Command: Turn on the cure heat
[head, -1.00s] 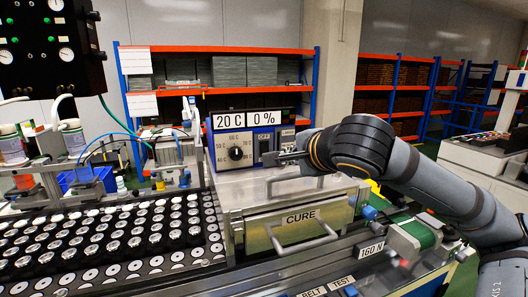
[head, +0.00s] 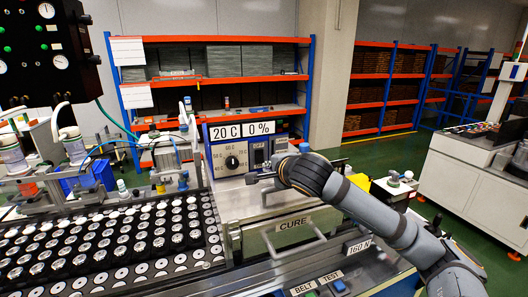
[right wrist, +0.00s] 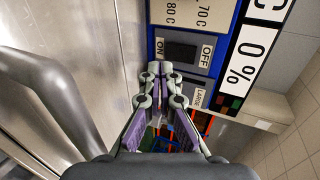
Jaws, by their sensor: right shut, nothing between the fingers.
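The cure oven (head: 290,238) has a blue control box on top with a dial (head: 232,163) and a display (head: 242,130) reading 20 C and 0 %. A black rocker switch (head: 258,155) is right of the dial. In the right wrist view the switch (right wrist: 181,51) sits between the ON and OFF labels. My right gripper (head: 250,178) is shut and empty, in front of the control box just below the switch. In the right wrist view its fingertips (right wrist: 160,67) are close to the switch's lower edge; I cannot tell whether they touch. My left gripper is not in view.
A tray of several round parts (head: 110,240) lies left of the oven. The oven's drawer handle (head: 292,240) sticks out at the front, and a top handle (right wrist: 60,95) is near my right gripper. Shelves (head: 215,80) stand behind.

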